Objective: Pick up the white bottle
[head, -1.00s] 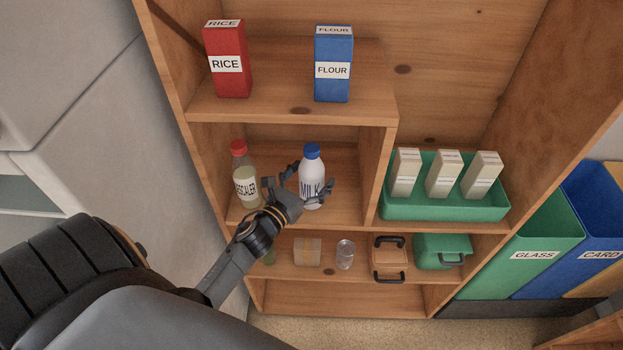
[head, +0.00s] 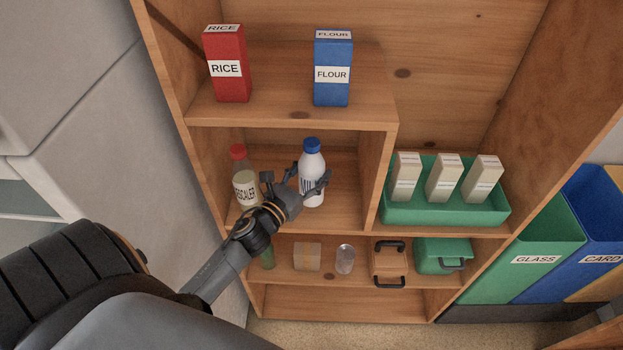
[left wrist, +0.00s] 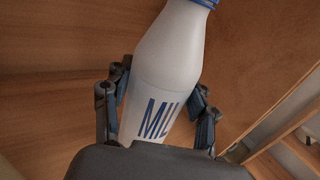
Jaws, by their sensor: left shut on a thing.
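The white bottle (head: 312,168) has a blue cap and a milk label. It is on the middle-left shelf in the head view, nearly upright. My left gripper (head: 308,186) is shut on it, with fingers on both sides of its body. In the left wrist view the white bottle (left wrist: 172,60) stands between the fingers of my left gripper (left wrist: 160,108), which touch or nearly cover its sides; its lower part is hidden by the palm. Whether its base still touches the shelf is hard to tell. My right gripper is not in view.
A descaler bottle (head: 241,172) with a red cap stands just left of my gripper. The shelf divider (head: 377,165) is to the right. Above are the rice box (head: 227,85) and flour box (head: 332,90). A green tray (head: 440,214) holds cartons at right.

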